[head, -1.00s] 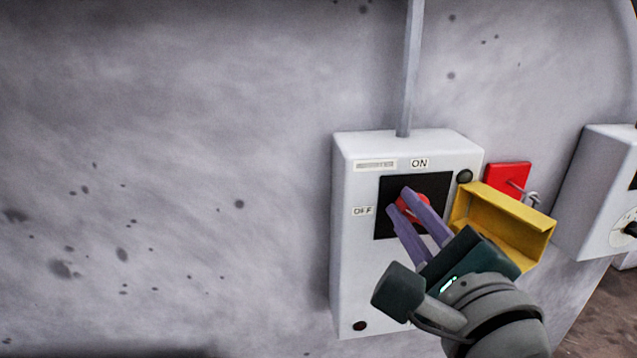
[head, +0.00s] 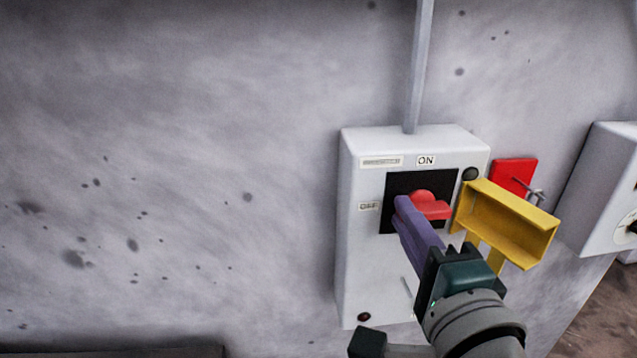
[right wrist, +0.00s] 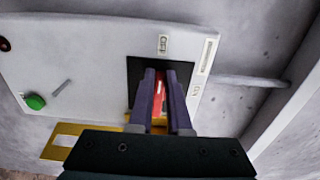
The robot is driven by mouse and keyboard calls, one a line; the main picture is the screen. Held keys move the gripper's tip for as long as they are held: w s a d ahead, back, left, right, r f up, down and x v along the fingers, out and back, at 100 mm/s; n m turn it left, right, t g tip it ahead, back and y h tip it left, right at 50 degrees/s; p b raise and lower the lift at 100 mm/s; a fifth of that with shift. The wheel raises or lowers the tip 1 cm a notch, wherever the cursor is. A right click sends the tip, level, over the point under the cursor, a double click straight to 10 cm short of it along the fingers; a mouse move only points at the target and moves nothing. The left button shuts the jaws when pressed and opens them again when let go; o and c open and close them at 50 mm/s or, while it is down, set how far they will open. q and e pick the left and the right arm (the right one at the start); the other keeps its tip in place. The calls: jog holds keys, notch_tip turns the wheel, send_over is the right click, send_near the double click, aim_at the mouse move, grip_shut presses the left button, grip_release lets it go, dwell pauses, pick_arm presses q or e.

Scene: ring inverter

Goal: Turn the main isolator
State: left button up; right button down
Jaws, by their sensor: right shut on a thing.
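The main isolator is a red rotary handle (head: 432,207) on a black square plate (head: 404,183), on the front of a white wall box (head: 361,265). An ON label (head: 426,160) is above the plate and an OFF label (head: 369,206) is left of it. My right gripper (head: 402,206) reaches up from the lower right. Its purple fingers cover the handle's left part. In the right wrist view, the two fingers (right wrist: 160,80) are shut on either side of the red handle (right wrist: 159,90). The left gripper is out of view.
A yellow open bracket (head: 540,240) juts out just right of my right gripper. A red plate with a metal piece (head: 515,174) is behind it. Another white box (head: 598,195) stands at the right. The wall on the left is clear.

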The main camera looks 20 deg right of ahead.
dwell(0.4)
jog(key=c, duration=0.9)
grip_release()
jog(key=shift+o, duration=0.2)
jog(key=shift+s, duration=0.1)
jog(key=b+v, duration=0.2)
jog(key=v, duration=0.7)
jog(key=shift+s+a+b, duration=0.15)
jog(key=shift+s+b, duration=0.15)
jog(key=shift+s, duration=0.05)
